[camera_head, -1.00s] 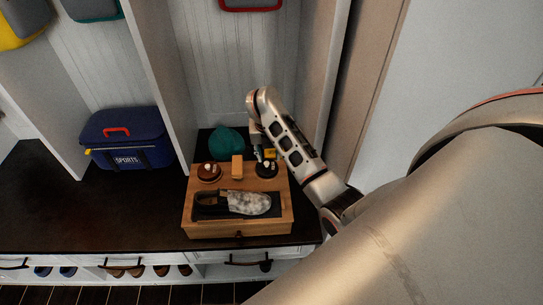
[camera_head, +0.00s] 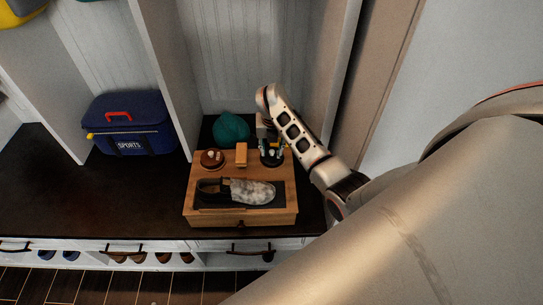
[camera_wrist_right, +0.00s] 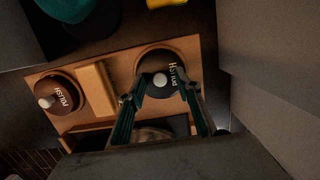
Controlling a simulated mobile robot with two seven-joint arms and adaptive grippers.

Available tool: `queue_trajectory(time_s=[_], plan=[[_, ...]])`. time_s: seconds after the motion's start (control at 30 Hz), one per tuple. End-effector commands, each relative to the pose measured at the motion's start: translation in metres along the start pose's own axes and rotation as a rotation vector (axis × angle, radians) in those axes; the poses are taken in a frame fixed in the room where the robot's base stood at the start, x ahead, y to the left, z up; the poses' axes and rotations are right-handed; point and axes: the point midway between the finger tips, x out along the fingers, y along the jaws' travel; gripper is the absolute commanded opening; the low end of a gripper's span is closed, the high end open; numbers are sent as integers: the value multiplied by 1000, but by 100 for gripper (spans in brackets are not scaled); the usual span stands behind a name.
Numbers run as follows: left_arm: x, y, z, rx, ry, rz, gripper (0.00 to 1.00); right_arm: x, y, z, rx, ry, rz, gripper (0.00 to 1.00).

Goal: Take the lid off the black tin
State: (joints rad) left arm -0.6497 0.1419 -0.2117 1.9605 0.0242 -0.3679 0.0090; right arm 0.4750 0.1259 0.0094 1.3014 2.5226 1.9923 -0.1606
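The black tin (camera_head: 272,160) stands at the back right of a wooden shoe-care box, partly hidden by my right gripper (camera_head: 271,150). In the right wrist view its round dark lid (camera_wrist_right: 162,97) has white lettering and a pale knob (camera_wrist_right: 160,79) on top. My right gripper (camera_wrist_right: 158,84) is open over the lid, one finger on each side of the knob. A gap shows between the fingers and the knob; I cannot tell their height above the lid. My left gripper is in neither view.
The wooden box (camera_head: 240,219) also bears a brown tin (camera_head: 212,159), a wooden block (camera_head: 241,155) and a shoe (camera_head: 245,191). A teal item (camera_head: 231,129) lies behind it. A cubby wall stands close on the right. A blue sports bag (camera_head: 128,125) sits left.

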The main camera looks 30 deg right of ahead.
Motion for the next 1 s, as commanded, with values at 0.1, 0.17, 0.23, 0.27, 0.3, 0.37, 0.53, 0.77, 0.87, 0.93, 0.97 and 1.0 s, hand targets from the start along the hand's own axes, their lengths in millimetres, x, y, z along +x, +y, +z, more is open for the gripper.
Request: queue_trajectory(time_s=[0.1,0.17,0.23,0.27,0.3,0.37,0.53,0.77,0.87,0.93,0.97,1.0], plan=[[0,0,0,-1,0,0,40,1,0,0,0,-1,1,34],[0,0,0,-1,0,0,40,0,0,0,0,-1,1,34],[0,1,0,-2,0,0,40,0,0,0,0,-1,1,31],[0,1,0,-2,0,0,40,0,0,0,0,-1,1,24],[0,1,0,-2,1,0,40,0,0,0,0,-1,1,13],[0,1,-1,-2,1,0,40,0,0,0,0,-1,0,2],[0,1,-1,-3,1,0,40,0,0,0,0,-1,1,2],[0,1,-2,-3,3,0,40,-2,0,1,0,-2,1,2],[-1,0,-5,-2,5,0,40,-8,0,2,-1,-4,1,2],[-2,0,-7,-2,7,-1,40,-14,0,3,1,-3,1,2],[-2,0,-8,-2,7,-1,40,-18,0,4,1,-3,1,2],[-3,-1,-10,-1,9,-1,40,-24,1,5,1,-4,2,2]])
